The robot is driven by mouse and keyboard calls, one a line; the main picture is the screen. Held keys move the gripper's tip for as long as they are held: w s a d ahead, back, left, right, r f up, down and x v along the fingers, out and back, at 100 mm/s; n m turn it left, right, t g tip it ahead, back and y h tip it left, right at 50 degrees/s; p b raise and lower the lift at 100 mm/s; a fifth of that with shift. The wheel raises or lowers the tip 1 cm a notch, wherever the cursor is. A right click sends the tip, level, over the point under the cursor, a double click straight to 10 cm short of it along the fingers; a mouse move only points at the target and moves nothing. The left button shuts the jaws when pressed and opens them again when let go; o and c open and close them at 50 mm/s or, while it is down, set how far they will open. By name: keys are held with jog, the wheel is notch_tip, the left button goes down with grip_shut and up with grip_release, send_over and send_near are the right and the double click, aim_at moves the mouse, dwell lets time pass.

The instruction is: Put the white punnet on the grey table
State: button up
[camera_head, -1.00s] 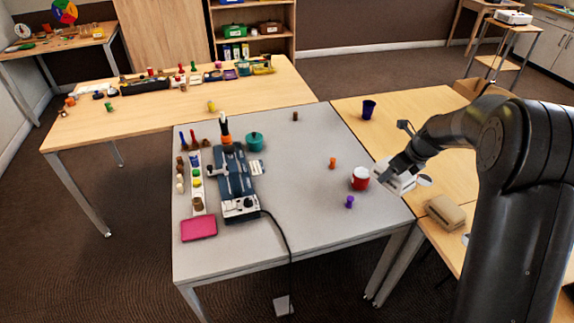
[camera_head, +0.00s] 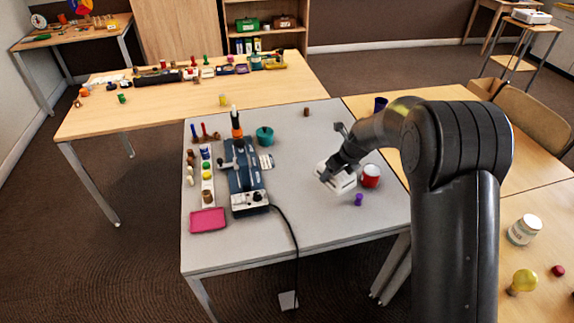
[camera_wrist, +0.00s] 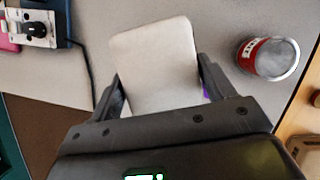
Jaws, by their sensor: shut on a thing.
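The white punnet (camera_head: 341,183) is in my gripper (camera_head: 334,172), over the right part of the grey table (camera_head: 300,232). In the wrist view the punnet (camera_wrist: 156,66) sits between the two dark fingers of my gripper (camera_wrist: 158,92), which are shut on it. Its pale face fills the middle of that view. I cannot tell whether its underside touches the table or hangs just above it.
A red and white tin (camera_head: 370,176) stands just right of the punnet, and a purple peg (camera_head: 358,200) is close below it. A blue machine (camera_head: 245,180) with a cable stands to the left. The table's front middle is clear.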

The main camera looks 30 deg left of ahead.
jog(key=a+f, duration=0.2)
jog(key=a, duration=0.1)
jog(key=s+a+f, duration=0.1)
jog(key=a+f, duration=0.1)
jog(key=a, duration=0.2)
jog(key=a+f, duration=0.3)
jog(key=a, duration=0.1)
jog(key=shift+s+a, duration=0.1)
jog(key=shift+s, duration=0.3)
jog(key=shift+f, duration=1.95)
jog(key=shift+f, duration=0.1)
jog(key=o, duration=1)
jog(key=shift+c, duration=0.2)
jog(key=v, duration=1.2)
